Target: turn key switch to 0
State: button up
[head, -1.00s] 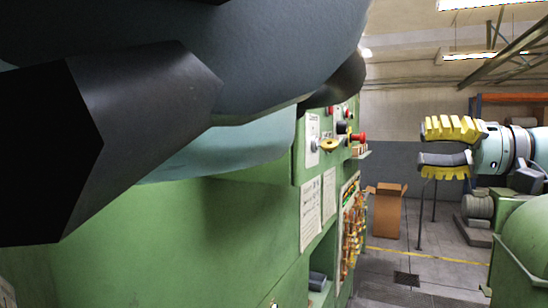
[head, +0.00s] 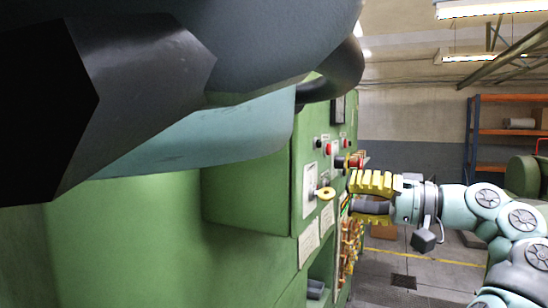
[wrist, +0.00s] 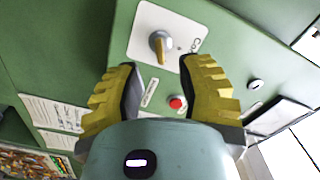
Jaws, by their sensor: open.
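The plate's lettering is too small to read fully. My gripper (head: 352,195) has yellow ribbed fingers and is open and empty. It sits just right of the key switch in the head view, with a small gap between them. In the wrist view my gripper (wrist: 160,68) has its fingers spread towards the panel.
A red button (wrist: 178,102) sits below the switch plate, between my fingers. More red knobs (head: 348,163) stick out farther along the panel. Paper labels (head: 309,243) and bundled wiring (head: 350,245) are below. An orange shelf rack (head: 505,115) stands far back at right.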

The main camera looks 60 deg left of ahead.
aim_at(328, 191)
jog(key=p+x, duration=0.3)
jog(key=x, duration=0.1)
jog(key=shift+d+r+p, duration=0.1)
jog(key=shift+r+p, duration=0.15)
jog(key=shift+p, duration=0.15)
jog(key=shift+s+a+f+p, duration=0.2)
jog(key=shift+s+a+p, duration=0.2)
jog(key=shift+a+p, duration=0.15)
jog(key=shift+a, duration=0.1)
jog(key=shift+o, duration=0.2)
jog(key=shift+w, duration=0.1)
grip_shut()
